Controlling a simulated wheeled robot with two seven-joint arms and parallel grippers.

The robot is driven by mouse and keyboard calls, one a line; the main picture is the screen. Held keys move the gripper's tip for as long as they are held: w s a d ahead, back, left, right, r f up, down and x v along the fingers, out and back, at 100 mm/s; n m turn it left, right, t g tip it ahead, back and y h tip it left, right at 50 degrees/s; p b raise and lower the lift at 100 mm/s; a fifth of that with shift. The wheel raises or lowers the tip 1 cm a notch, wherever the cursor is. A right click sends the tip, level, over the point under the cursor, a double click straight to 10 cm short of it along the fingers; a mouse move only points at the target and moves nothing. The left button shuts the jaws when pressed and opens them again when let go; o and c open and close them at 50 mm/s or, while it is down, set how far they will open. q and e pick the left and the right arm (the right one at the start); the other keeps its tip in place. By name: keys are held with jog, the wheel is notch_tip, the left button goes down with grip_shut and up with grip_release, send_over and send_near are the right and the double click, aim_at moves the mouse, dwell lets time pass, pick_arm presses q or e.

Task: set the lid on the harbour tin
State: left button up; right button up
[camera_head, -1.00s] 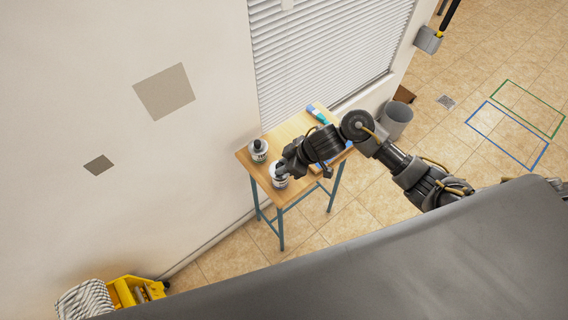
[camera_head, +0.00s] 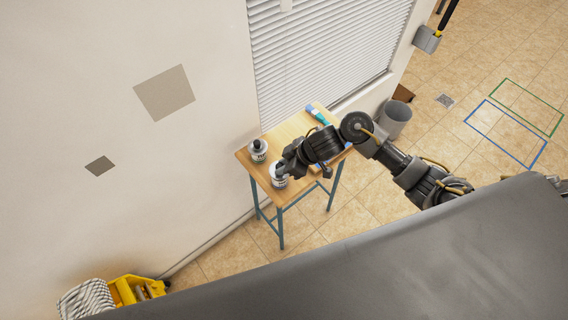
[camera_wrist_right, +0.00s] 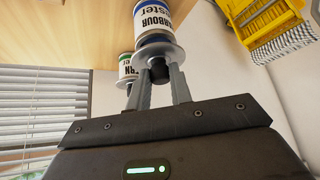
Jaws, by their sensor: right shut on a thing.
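The harbour tin (camera_head: 279,182) stands on the small wooden table, partly covered by my right gripper. In the right wrist view the harbour tin (camera_wrist_right: 154,17) is white with a blue band and dark lettering. My right gripper (camera_wrist_right: 160,76) is shut on the black knob of a silver disc-shaped lid (camera_wrist_right: 173,53). The lid is at the tin's top end, in line with it or nearly so. I cannot tell whether it is fully seated or slightly apart. My left gripper is not in view.
A second tin (camera_head: 258,153) with a dark knob on top stands close by; the wrist view shows its green band (camera_wrist_right: 125,57). The table (camera_head: 291,129) also holds a teal-handled brush (camera_head: 319,114). A wall with a blind is behind; a grey bin (camera_head: 396,118) stands right.

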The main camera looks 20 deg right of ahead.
jog(key=shift+f, duration=0.65)
dwell(1.2)
jog(key=o, duration=1)
notch_tip(320, 180, up, 5)
jog(key=p, duration=0.6)
jog(key=shift+r, duration=1)
